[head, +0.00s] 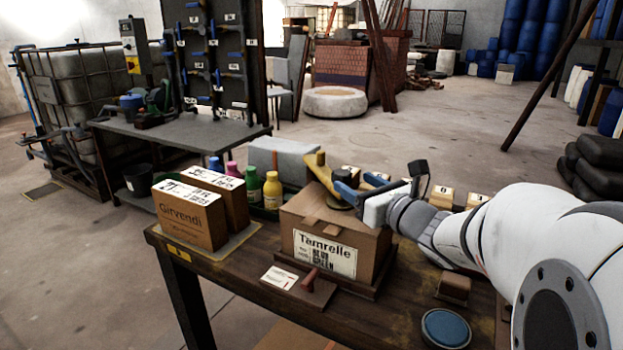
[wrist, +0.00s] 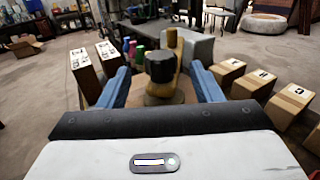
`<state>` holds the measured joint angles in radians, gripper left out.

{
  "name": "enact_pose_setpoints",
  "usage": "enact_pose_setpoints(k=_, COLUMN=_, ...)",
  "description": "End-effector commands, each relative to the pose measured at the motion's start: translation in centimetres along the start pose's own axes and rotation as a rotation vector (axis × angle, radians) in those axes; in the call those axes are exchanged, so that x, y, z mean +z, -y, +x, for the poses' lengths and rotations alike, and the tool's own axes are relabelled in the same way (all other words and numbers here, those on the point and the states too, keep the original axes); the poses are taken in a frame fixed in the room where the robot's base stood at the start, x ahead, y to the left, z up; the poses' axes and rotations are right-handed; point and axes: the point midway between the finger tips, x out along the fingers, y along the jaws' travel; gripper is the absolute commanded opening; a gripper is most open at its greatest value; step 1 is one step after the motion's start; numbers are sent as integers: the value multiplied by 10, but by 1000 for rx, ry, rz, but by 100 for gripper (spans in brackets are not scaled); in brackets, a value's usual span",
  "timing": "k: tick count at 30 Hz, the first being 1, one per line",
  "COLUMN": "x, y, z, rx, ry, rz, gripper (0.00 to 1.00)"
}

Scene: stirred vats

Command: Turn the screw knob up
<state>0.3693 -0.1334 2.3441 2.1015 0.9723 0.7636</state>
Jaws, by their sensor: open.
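The dark round screw knob (wrist: 161,66) stands above a tan round base in the wrist view, with a yellow upright part behind it. In the head view the yellow part (head: 321,172) rises over the Tamrelle box (head: 325,244), and the knob is mostly hidden by my fingers. My gripper (head: 358,186) reaches in from the right over the box. In the wrist view the blue fingers of my gripper (wrist: 160,78) are open, one on each side of the knob, with gaps visible between. I cannot tell their exact height against the knob.
Girvendi cartons (head: 190,214) and several coloured bottles (head: 272,190) stand left of the box. Small numbered cartons (wrist: 292,100) line the right side. A blue round pad (head: 446,327) lies on the table front (head: 235,270). A grey block (head: 280,158) stands behind.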

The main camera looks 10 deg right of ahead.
Motion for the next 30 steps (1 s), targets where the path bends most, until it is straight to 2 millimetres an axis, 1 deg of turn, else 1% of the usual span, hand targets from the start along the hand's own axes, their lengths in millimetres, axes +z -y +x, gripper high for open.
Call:
enact_pose_setpoints(k=5, x=-1, y=-1, z=24, rx=2, ry=1, rz=4, gripper=59)
enact_pose_setpoints(k=9, x=-2, y=-1, z=48, rx=3, ry=1, rz=3, gripper=59)
enact_pose_setpoints(k=12, x=-1, y=-1, z=61, rx=2, ry=1, rz=2, gripper=59)
enact_pose_setpoints(k=15, x=0, y=-1, z=70, rx=2, ry=2, rz=2, gripper=59)
enact_pose_setpoints(k=19, x=0, y=-1, z=75, rx=1, ry=1, rz=1, gripper=59)
enact_pose_setpoints(k=26, x=1, y=-1, z=76, rx=1, ry=1, rz=1, gripper=58)
enact_pose_setpoints(k=30, x=0, y=-1, z=76, rx=1, ry=1, rz=1, gripper=47)
